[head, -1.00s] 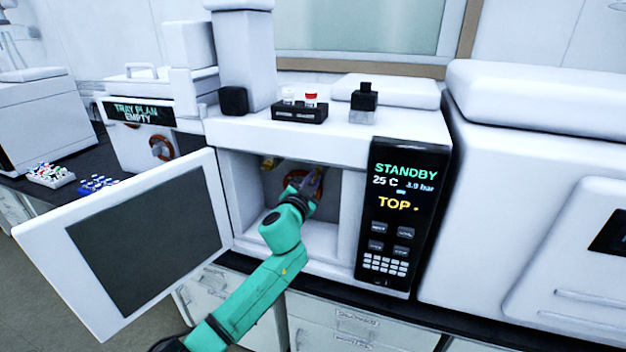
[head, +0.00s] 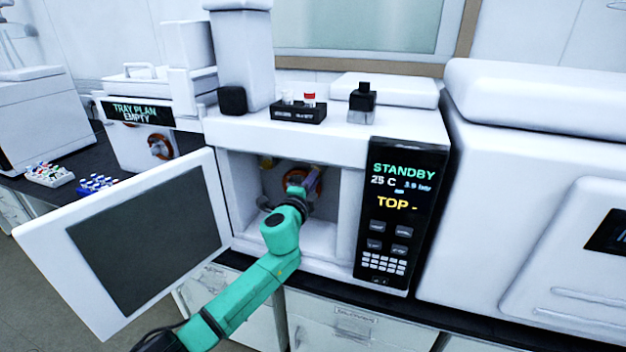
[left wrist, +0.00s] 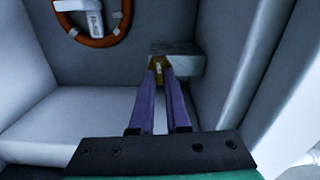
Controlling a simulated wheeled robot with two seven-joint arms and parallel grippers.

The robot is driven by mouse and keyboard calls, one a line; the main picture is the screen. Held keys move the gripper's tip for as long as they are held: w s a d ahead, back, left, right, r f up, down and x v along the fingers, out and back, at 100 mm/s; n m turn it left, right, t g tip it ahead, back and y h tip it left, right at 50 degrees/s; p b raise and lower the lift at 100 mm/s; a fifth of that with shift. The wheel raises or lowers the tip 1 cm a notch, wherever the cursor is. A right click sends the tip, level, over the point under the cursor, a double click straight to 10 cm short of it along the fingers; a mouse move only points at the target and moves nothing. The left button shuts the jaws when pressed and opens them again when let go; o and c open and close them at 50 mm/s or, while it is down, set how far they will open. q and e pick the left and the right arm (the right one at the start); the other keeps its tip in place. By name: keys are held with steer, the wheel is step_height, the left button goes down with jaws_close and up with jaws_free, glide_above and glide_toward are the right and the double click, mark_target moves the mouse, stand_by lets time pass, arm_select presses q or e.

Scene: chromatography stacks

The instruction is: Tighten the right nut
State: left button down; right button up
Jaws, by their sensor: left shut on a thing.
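The compartment of the white oven-like instrument (head: 235,190) is open, and my left arm reaches into it. In the left wrist view, the purple fingers of my left gripper (left wrist: 158,82) are shut on a small brass nut (left wrist: 158,66). The nut sits against a grey block (left wrist: 182,63) on the compartment wall. In the head view my left gripper (head: 311,178) is partly hidden by my wrist, and the held nut cannot be made out. Another small yellow fitting (head: 266,162) shows to the left inside the compartment. My right gripper is not in view.
An orange ring (left wrist: 125,20) is on the compartment's back wall, near the gripper. The open door (head: 140,235) stands to the left of my arm. The control panel (head: 400,215) reads STANDBY and TOP. A vial rack (head: 299,114) and a black bottle (head: 363,100) stand on top.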

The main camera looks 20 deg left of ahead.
arm_select(q)
steer(key=shift+f+m, duration=0.1)
steer(key=shift+m, duration=0.4)
steer(key=c, duration=0.9)
jaws_free()
steer(key=s+a+b, duration=0.1)
steer(key=s, duration=1.3)
steer(key=shift+s, duration=0.3)
